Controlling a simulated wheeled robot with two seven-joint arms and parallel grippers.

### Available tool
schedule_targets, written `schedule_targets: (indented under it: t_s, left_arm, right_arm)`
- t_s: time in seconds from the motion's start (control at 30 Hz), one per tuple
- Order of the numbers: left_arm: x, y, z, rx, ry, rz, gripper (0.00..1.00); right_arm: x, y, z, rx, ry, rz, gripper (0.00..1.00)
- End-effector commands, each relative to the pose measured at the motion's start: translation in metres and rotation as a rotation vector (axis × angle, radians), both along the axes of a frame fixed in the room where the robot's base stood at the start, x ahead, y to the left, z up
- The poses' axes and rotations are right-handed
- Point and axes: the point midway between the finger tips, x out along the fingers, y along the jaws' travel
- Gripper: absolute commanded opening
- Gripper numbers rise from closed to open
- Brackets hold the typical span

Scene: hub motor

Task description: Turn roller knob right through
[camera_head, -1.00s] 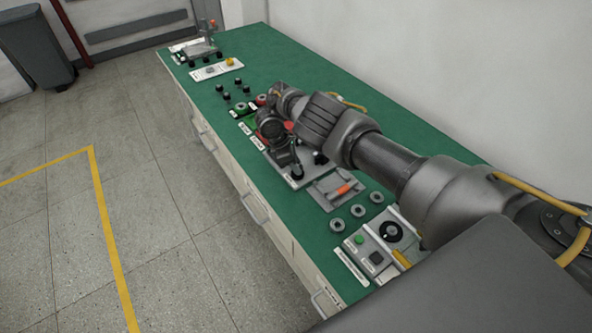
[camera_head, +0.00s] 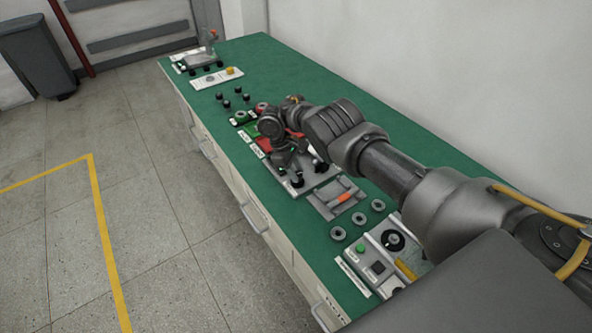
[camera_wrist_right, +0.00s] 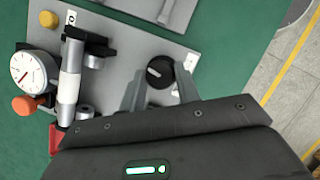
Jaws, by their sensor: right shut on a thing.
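The black round roller knob (camera_wrist_right: 160,72) with a white mark sits on a grey plate (camera_wrist_right: 215,72) in the right wrist view. My right gripper (camera_wrist_right: 161,80) has a finger on each side of the knob and is shut on it. In the head view my right gripper (camera_head: 285,158) points down over the fixture plate (camera_head: 322,182) on the green bench, and the arm hides part of that plate. My left gripper is not in view.
In the head view a block with an orange handle (camera_head: 344,197), several grey rings and a control box (camera_head: 390,239) are nearer.

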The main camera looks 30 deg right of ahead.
Motion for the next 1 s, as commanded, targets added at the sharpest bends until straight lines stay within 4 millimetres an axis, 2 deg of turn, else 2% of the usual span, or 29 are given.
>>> schedule_targets:
  t_s: [0.27,0.3,0.43,0.77,0.87,1.0]
  left_arm:
    - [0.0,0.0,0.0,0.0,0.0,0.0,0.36]
    - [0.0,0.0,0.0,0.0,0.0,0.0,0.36]
    - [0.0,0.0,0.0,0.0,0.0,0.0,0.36]
    - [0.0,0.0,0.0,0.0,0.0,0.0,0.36]
    - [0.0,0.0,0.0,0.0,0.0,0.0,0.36]
    - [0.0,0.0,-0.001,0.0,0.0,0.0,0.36]
  right_arm:
    - [0.001,-0.001,0.001,-0.002,-0.002,-0.001,0.09]
    - [0.001,-0.001,0.001,-0.002,-0.002,-0.001,0.37]
    - [0.0,-0.001,0.001,-0.002,-0.001,0.0,0.53]
    - [0.002,0.001,0.004,0.001,-0.002,0.0,0.53]
    - [0.006,0.004,0.015,0.002,-0.003,0.001,0.53]
    - [0.014,0.011,0.039,0.003,-0.004,0.0,0.53]
